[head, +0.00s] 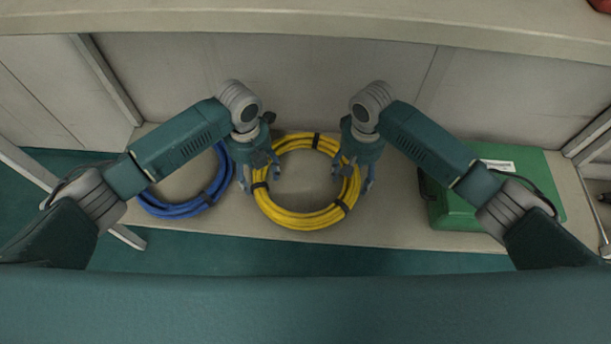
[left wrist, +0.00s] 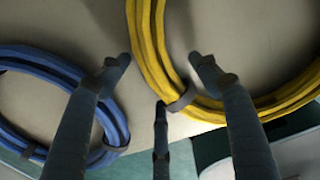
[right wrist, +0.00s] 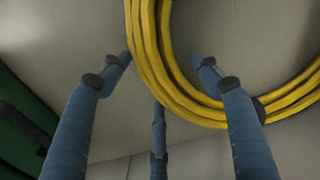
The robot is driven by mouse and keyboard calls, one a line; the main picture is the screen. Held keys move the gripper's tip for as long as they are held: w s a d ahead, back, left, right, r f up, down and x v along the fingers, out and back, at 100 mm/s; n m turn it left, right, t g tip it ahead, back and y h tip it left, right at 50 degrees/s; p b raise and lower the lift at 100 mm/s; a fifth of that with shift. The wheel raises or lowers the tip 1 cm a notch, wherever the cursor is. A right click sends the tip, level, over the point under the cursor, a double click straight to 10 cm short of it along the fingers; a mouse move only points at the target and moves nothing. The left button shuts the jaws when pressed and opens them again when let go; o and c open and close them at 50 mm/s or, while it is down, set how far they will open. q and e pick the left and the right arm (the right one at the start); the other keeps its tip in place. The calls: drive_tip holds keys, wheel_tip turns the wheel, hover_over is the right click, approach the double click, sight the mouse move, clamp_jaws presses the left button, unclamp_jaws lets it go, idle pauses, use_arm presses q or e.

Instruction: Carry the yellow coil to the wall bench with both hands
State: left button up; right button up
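The yellow coil (head: 300,220), bound with dark bands, lies flat on a pale low shelf (head: 395,228). My left gripper (head: 260,180) is over its left side. In the left wrist view, its fingers are spread apart, with the yellow coil (left wrist: 149,45) running between the tips and a dark band close by. My right gripper (head: 352,182) is over the coil's right side. In the right wrist view, its fingers are also spread on either side of the yellow coil (right wrist: 151,55). Neither gripper is closed on it. Finger contact with the shelf cannot be told.
A blue coil (head: 178,211) lies just left of the yellow coil, close to my left gripper's outer finger. A green case (head: 455,212) stands to the right. A pale bench top (head: 300,22) spans the back above the panels.

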use_arm(q)
clamp_jaws()
use_arm(e)
clamp_jaws()
use_arm(q)
drive_tip(key=shift+r, duration=0.1)
use_arm(e)
drive_tip(key=shift+r, duration=0.1)
